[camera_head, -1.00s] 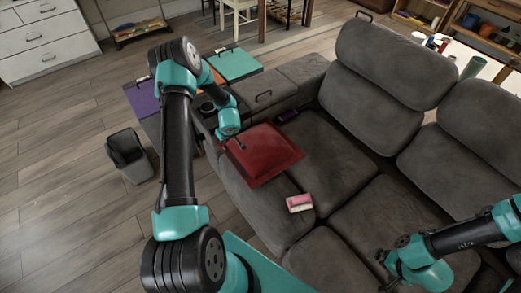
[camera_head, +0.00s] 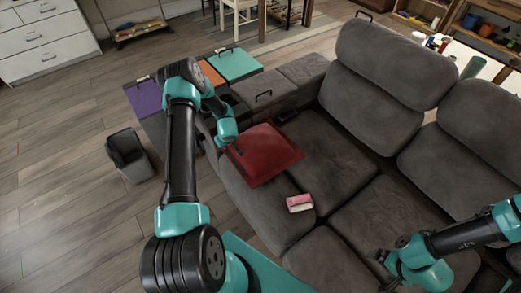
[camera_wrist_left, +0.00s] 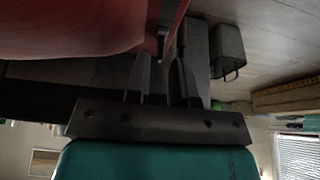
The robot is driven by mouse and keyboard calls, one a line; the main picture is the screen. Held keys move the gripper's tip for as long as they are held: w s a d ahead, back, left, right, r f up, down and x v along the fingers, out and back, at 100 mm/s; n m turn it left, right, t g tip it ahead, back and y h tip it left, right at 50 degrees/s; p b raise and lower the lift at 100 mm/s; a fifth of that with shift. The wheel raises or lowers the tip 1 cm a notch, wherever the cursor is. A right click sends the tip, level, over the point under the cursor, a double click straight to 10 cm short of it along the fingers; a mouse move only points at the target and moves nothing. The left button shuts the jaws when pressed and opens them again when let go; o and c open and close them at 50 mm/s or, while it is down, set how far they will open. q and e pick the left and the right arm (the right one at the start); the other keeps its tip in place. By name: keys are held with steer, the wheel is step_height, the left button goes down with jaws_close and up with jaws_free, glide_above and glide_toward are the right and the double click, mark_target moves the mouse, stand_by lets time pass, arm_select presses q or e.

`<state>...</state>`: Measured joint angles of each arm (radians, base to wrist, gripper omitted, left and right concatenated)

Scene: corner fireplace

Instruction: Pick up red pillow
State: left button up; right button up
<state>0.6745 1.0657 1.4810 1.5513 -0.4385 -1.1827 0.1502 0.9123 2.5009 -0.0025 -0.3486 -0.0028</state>
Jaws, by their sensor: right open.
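The red pillow (camera_head: 268,154) lies on the left seat of the grey sofa in the head view. It also fills the upper left of the left wrist view (camera_wrist_left: 70,28). My left gripper (camera_head: 236,149) is at the pillow's left edge. In the left wrist view its fingers (camera_wrist_left: 165,62) are close beside a red edge of the pillow; whether they grip it is unclear. My right gripper (camera_head: 384,270) is open and empty over the front right of the sofa, away from the pillow.
A pink and white box (camera_head: 299,203) lies on the sofa seat in front of the pillow. A dark bin (camera_head: 128,155) stands on the floor at left. The floor at left is mostly clear.

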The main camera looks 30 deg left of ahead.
arm_select(q)
steer(key=shift+x, duration=1.4)
steer(key=shift+c, duration=0.2)
jaws_close()
